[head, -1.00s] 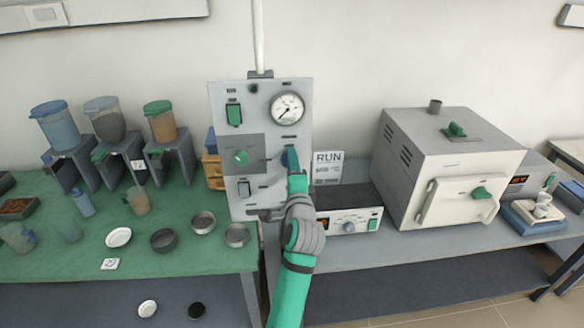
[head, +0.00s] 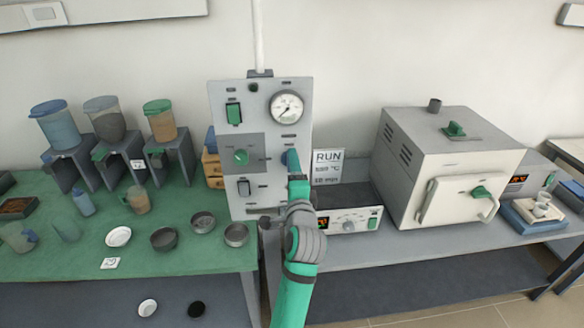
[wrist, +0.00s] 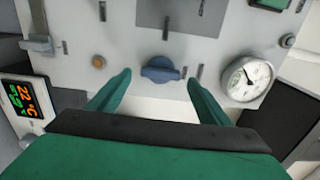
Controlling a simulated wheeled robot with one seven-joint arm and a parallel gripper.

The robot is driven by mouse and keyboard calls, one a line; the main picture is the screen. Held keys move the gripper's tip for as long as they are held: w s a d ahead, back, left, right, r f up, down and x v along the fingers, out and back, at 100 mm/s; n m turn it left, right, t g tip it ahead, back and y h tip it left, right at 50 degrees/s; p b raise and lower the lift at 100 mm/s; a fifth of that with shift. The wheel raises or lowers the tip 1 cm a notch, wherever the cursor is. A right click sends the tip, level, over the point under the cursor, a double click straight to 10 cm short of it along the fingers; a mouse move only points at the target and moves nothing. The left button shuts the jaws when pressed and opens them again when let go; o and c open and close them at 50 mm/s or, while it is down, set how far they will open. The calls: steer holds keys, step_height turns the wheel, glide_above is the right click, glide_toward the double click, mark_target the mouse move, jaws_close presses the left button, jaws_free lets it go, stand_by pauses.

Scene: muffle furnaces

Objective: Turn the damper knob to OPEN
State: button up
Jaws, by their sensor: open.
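A blue knob (wrist: 160,70) sits on the pale grey control panel (wrist: 205,60), its bar lying roughly across the wrist picture. Labels around it are too small to read, so I cannot tell its set position. My gripper (wrist: 158,80) is open. Its two green fingers stand either side of the knob in the wrist picture, with gaps visible and no clear contact. In the head view my gripper (head: 296,174) is in front of the panel's right side, below the gauge, and partly covers the blue knob (head: 291,160).
The panel carries a gauge (head: 287,107), a green knob (head: 240,157) on a dark plate, and switches. A RUN sign (head: 327,166) and a controller box (head: 350,222) stand close right. A white furnace (head: 455,165) is farther right. Dishes and jars fill the green bench (head: 70,262).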

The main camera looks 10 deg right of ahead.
steer(key=s, duration=0.8)
steer(key=shift+s, duration=0.25)
steer(key=s+f+n+g, duration=0.1)
steer(key=s+f+n, duration=0.9)
steer(key=s+f, duration=1.1)
steer(key=s+a+f+n, duration=0.1)
steer(key=s+a+n, duration=0.1)
steer(key=s, duration=0.6)
steer(key=s+a+f+n+g, duration=0.1)
steer(key=s+a+n, duration=0.2)
steer(key=s, duration=0.6)
steer(key=s+a+f+n, duration=0.1)
steer(key=s+a+n, duration=0.1)
steer(key=s, duration=0.6)
steer(key=shift+s+a+f+n+g, duration=0.2)
steer(key=shift+s+f+n+g, duration=0.15)
steer(key=shift+n, duration=0.25)
steer(key=shift+c, duration=0.4)
